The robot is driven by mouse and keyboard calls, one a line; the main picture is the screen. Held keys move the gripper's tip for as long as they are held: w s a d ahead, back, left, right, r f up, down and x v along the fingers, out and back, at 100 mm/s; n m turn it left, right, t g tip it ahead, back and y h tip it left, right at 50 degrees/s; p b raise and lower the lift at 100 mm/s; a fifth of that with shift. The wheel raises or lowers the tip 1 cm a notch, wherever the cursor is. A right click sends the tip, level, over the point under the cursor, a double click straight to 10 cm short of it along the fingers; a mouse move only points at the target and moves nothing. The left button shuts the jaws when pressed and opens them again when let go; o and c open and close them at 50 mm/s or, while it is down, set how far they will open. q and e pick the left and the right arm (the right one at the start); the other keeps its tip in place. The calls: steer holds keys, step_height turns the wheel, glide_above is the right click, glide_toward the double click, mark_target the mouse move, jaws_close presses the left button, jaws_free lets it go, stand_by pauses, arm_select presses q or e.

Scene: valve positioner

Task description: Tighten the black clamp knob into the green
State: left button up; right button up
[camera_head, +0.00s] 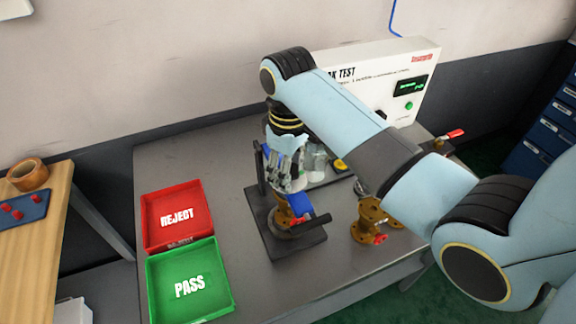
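My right gripper (287,180) reaches in from the right and points down over a black fixture (290,247) on the grey bench. A brass valve (283,217) with a blue part (299,206) sits in the fixture, just below the fingertips. A black bar (310,223) crosses beside the valve. I cannot make out the clamp knob or a green mark on the fixture; the gripper covers its upper part. Whether the fingers are open or shut on something is too small to tell. My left gripper is not in view.
A white test box (375,75) with a green-lit display stands behind my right arm. A brass valve (368,215) stands right of the fixture. A red REJECT tray (205,190) and green PASS tray (150,285) lie left. Bare bench (235,180) separates them from the fixture.

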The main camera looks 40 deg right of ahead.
steer(key=shift+s+f, duration=0.1)
jaws_close()
steer(key=m, duration=1.1)
steer(key=shift+s+f, duration=0.1)
steer(key=o, duration=0.7)
jaws_free()
steer(key=shift+w+r, duration=0.2)
steer(key=shift+r, duration=2.95)
